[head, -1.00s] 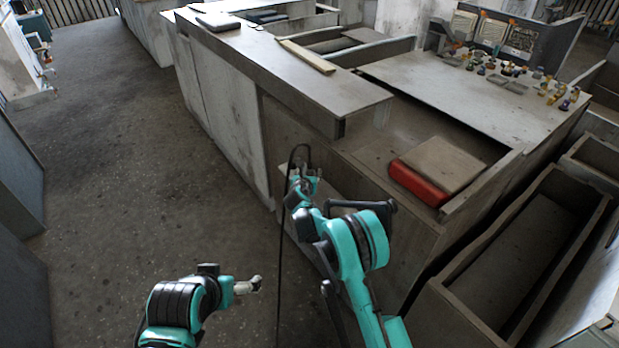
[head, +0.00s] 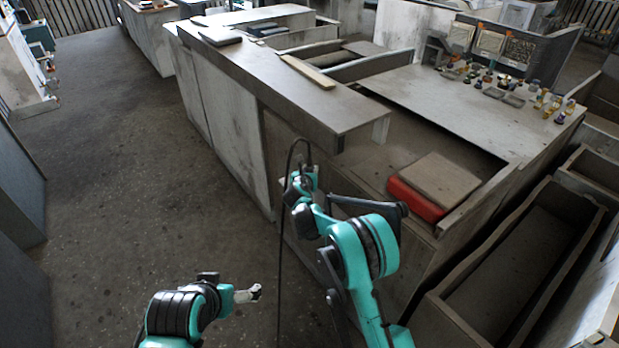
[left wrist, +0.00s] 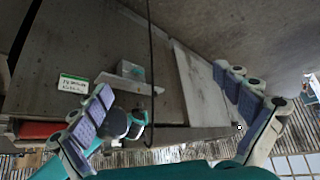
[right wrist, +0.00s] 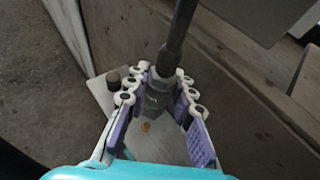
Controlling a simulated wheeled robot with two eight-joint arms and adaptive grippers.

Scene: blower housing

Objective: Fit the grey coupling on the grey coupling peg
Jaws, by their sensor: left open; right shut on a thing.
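A grey coupling (right wrist: 157,98) sits between the fingers of my right gripper (right wrist: 160,100), which is shut on it. A dark hose runs up from it. In the head view my right gripper (head: 303,183) is beside the near side of the counter, with the black hose (head: 281,262) looping above it and hanging down. A short dark peg-like part (right wrist: 112,77) stands on a pale plate (right wrist: 98,92) left of the coupling; I cannot tell whether it is the coupling peg. My left gripper (head: 250,293) is open and empty over the floor; its spread fingers show in the left wrist view (left wrist: 170,108).
The counter (head: 275,82) stands ahead, with a red box (head: 413,198) near its lower end. A pale bracket (left wrist: 125,82) and a small label (left wrist: 74,84) show on a panel in the left wrist view. Open floor (head: 130,165) lies left; wooden bins (head: 500,270) stand right.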

